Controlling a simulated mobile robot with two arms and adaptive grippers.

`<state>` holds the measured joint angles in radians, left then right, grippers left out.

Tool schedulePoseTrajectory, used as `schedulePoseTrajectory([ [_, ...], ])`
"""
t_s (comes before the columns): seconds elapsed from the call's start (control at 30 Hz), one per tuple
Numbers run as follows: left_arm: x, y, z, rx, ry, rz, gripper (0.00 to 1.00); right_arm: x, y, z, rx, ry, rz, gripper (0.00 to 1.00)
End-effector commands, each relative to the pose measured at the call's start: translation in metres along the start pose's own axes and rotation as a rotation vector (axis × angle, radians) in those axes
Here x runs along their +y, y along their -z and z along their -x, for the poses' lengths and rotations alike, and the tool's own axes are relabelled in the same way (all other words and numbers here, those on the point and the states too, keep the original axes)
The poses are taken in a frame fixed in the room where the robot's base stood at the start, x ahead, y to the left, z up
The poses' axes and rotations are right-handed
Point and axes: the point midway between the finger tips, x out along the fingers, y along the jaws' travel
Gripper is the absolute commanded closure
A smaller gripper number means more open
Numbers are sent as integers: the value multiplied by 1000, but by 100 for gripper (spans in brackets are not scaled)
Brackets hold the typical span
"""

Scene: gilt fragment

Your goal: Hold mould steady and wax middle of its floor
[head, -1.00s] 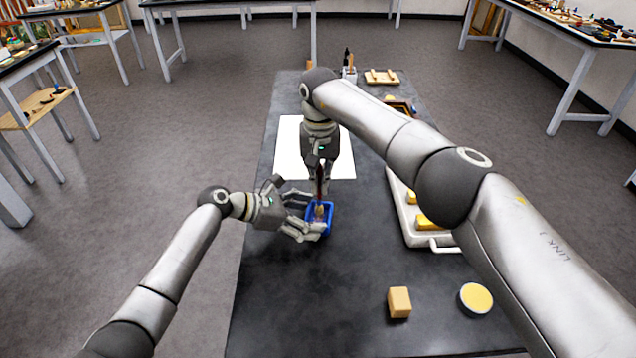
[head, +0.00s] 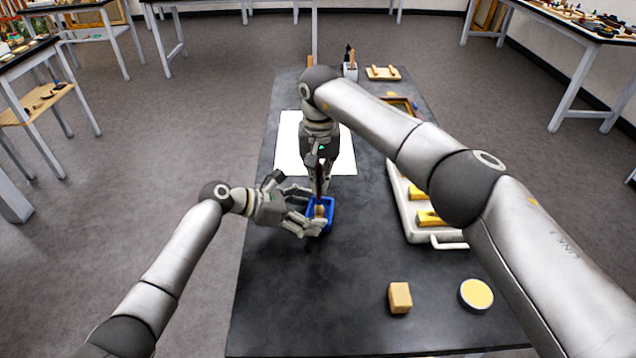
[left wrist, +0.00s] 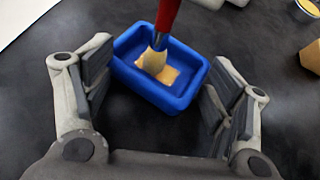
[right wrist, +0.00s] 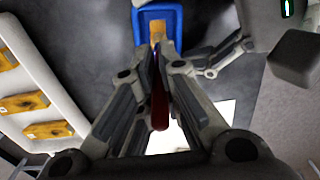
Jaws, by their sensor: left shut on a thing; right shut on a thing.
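The blue mould (head: 329,208) is a small open tray on the dark table. My left gripper (head: 308,209) is shut on it, with a finger on each of two opposite sides; it also shows in the left wrist view (left wrist: 165,100). My right gripper (head: 321,184) is above the mould, shut on a brush with a dark red handle (right wrist: 159,100). The brush points down into the mould. Its pale bristles (left wrist: 153,61) are at the mould's floor, over a yellowish patch (left wrist: 167,75) near the middle. The exact contact is partly hidden by the bristles.
A white sheet (head: 287,150) lies behind the mould. A pale tray (head: 410,225) with yellow blocks is at the right, partly under my right arm. A tan block (head: 400,298) and a round yellow tin (head: 476,294) sit front right. The front left table area is clear.

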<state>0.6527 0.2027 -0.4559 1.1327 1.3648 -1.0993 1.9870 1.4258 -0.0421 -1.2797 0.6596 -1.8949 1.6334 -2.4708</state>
Motion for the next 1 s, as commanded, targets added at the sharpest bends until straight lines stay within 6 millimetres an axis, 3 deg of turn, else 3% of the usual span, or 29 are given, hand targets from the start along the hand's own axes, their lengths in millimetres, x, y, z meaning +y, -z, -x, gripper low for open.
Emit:
schedulePoseTrajectory([
  [0.03, -3, 10, -2, 15, 8, 11, 36, 0, 3, -1, 1, 0, -3, 100],
  [0.27, -3, 10, -2, 15, 8, 11, 36, 3, 14, -1, 0, -1, -1, 100],
  [0.87, -3, 10, -2, 16, 7, 11, 36, -4, -26, -1, -1, 0, 2, 100],
  [1.0, -3, 10, -2, 15, 7, 11, 36, -3, -16, -1, -2, -2, -3, 100],
])
